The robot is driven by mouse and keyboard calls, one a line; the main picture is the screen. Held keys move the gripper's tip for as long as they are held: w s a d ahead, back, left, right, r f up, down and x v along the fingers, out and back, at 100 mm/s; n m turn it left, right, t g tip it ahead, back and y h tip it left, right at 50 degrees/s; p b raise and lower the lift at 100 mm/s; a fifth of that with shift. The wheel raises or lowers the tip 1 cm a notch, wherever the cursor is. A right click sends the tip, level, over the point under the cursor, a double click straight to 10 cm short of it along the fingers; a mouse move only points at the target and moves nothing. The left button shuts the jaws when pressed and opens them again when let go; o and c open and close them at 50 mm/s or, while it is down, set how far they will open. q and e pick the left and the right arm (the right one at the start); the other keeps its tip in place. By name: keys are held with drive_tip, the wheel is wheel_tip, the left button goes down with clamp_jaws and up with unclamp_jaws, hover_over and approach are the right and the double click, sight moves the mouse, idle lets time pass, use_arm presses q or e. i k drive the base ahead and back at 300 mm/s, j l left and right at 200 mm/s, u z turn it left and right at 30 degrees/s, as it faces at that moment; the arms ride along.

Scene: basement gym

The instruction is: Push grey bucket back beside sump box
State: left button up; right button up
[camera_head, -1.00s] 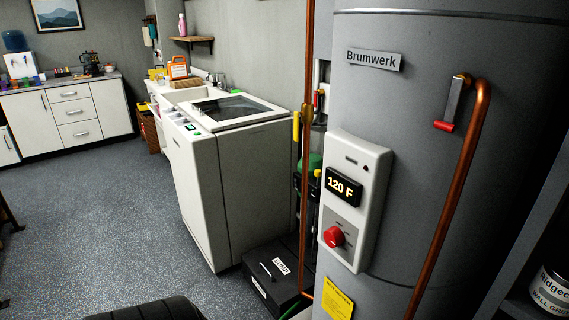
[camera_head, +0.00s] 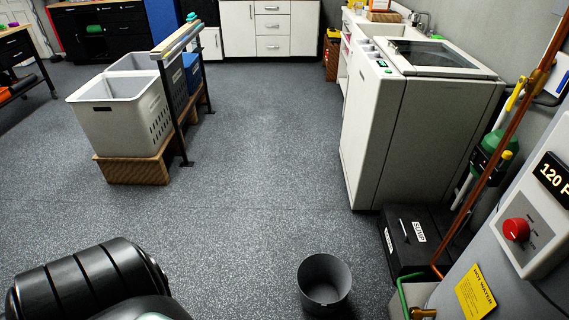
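A dark grey bucket (camera_head: 324,284) stands upright and open-topped on the floor, at the bottom of the head view right of centre. It looks empty. The black sump box (camera_head: 405,232), with a white "SUMP" label, sits on the floor to its right and farther back, against the white washing cabinet. A strip of bare floor separates bucket and box. Neither of my grippers is in view.
The white cabinet (camera_head: 400,130) stands behind. Laundry bins (camera_head: 112,125) are at left; the middle floor is open.

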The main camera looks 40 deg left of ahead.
sight(324, 280)
drive_tip(key=u, duration=0.9)
drive_tip(key=k, duration=0.05)
